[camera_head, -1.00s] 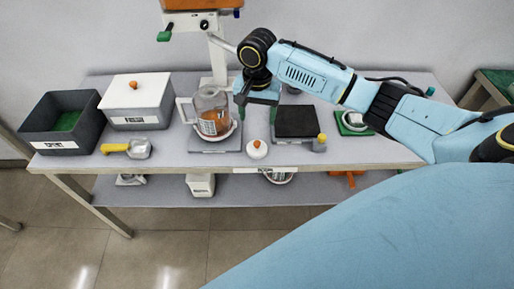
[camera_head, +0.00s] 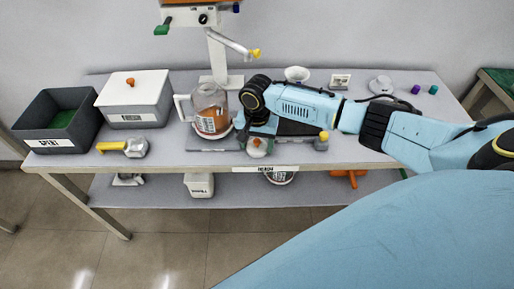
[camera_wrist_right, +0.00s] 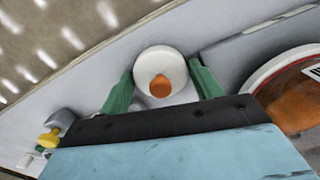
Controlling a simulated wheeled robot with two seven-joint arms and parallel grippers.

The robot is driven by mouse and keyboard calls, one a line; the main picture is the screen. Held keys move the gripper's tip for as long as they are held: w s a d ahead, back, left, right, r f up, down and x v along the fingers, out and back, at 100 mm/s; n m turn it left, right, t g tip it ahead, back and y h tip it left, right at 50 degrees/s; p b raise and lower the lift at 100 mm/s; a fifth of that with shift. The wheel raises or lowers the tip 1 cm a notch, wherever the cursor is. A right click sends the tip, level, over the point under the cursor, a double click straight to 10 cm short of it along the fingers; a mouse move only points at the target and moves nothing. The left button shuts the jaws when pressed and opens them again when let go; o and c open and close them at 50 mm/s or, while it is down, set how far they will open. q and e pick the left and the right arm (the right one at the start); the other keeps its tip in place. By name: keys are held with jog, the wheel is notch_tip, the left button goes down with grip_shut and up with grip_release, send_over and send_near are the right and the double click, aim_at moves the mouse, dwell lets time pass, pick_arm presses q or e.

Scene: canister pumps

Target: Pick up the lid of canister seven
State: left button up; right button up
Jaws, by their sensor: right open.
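A round white lid with an orange knob (camera_head: 257,151) lies near the table's front edge; no number is readable on it. In the right wrist view the lid (camera_wrist_right: 147,61) sits between the two green fingers of my right gripper (camera_wrist_right: 162,72). The gripper (camera_head: 256,139) is open, with a finger on each side of the lid, and partly covers it in the head view. I cannot tell whether the fingers touch it. A clear canister with orange contents (camera_head: 209,98) stands just left of the gripper; it also shows in the wrist view (camera_wrist_right: 290,102). My left gripper is not in view.
A dark open bin (camera_head: 31,122), a white-lidded box (camera_head: 134,91) and a yellow-handled tool (camera_head: 125,147) stand at left. A dark plate (camera_head: 296,128) and a grey piece with a yellow knob (camera_head: 322,141) are right of the lid. A stand (camera_head: 219,60) rises behind.

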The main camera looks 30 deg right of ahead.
jog(key=shift+c, duration=0.4)
jog(key=c, duration=0.5)
